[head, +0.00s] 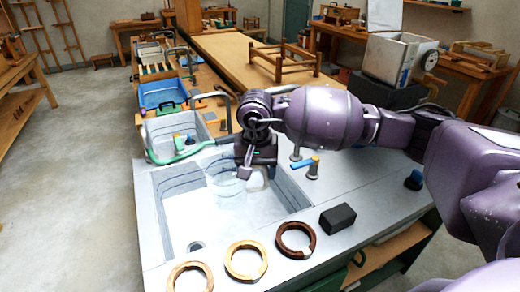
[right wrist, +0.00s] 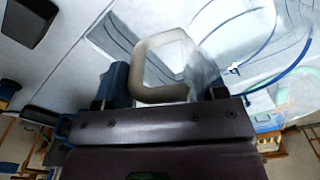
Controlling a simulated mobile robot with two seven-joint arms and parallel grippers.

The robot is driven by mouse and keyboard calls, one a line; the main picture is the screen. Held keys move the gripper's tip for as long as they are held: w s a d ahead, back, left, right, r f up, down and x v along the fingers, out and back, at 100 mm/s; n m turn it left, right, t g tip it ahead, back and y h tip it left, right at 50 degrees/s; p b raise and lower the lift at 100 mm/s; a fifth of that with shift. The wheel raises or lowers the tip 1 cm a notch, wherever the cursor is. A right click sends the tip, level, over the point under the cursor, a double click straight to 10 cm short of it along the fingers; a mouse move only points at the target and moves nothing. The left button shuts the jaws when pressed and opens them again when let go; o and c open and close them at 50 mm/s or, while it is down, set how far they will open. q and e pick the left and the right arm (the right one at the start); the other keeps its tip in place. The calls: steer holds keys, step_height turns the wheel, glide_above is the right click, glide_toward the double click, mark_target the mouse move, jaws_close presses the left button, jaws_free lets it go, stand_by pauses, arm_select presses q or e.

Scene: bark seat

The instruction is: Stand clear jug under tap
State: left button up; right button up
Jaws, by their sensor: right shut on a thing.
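The clear jug (head: 228,182) is in or just above the near steel sink (head: 160,228), toward its back; I cannot tell whether its base touches the floor. My right gripper (head: 255,172) is at its right side, shut on its pale handle. In the right wrist view the handle (right wrist: 150,55) sits between my fingers (right wrist: 165,92), with the clear body (right wrist: 205,75) beyond. A grey post (head: 296,151) and a brass fitting with a blue lever (head: 313,168) stand right of the sink; my arm hides any spout there. My left gripper is not in view.
Behind is a second basin with a green hose (head: 185,152) and an arched grey tap (head: 213,97). The near sink's front floor is clear.

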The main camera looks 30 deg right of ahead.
steer(key=w+d+m+b, duration=0.3)
steer(key=w+d+m, duration=0.35)
steer(key=m, duration=0.25)
arm_select(q)
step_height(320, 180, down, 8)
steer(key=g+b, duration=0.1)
steer(key=b, duration=0.5)
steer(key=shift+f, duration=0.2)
arm_select(e)
step_height(320, 180, down, 18)
steer(key=shift+w+a, duration=0.2)
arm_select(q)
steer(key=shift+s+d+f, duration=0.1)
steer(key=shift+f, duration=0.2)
arm_select(e)
steer(key=shift+f, duration=0.5)
steer(key=o, duration=1.1)
